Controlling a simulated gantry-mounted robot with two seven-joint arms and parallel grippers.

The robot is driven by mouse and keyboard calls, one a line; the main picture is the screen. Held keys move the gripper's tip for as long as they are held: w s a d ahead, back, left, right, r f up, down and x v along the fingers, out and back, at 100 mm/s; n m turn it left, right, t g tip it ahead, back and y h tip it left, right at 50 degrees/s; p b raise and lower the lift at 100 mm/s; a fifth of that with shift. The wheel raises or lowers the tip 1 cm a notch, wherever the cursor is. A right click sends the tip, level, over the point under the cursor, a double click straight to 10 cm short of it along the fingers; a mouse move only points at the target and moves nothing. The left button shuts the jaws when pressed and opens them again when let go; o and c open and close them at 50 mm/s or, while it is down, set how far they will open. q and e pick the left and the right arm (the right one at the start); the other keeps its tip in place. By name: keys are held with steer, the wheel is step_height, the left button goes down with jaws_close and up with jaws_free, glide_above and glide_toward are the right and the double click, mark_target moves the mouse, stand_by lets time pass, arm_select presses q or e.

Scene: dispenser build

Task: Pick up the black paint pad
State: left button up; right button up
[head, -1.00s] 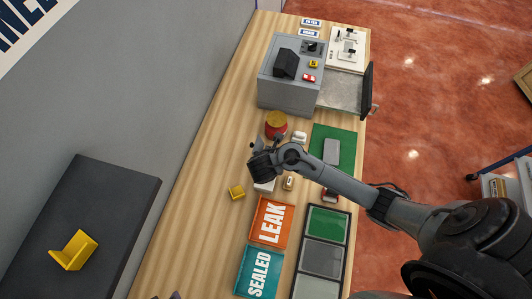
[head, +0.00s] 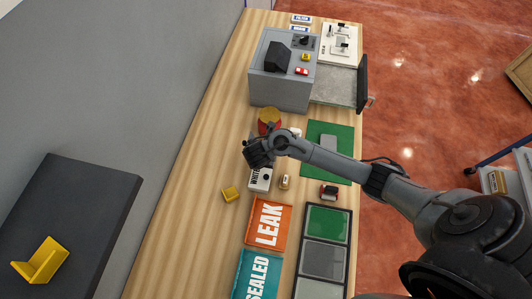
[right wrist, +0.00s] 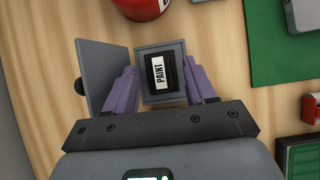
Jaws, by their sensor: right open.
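The black paint pad (right wrist: 174,75) shows in the right wrist view, with a white PAINT label, lying in a small grey open case (right wrist: 160,48). The case's grey lid (right wrist: 102,70) stands open to the left. My right gripper (right wrist: 162,88) is open, one purple finger on each side of the case; I cannot tell whether they touch it. In the head view my right gripper (head: 257,155) is over the bench and hides most of the pad. My left gripper is out of view.
A red can (head: 269,121) stands just behind my right gripper. A white box (head: 260,179) is just in front of it. Bare wood is clear to the left.

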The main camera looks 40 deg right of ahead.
steer(key=shift+x, duration=1)
steer(key=c, duration=0.9)
steer(key=shift+r, duration=0.1)
step_height(320, 180, up, 8)
steer(key=p, duration=0.4)
steer(key=shift+r, duration=0.9)
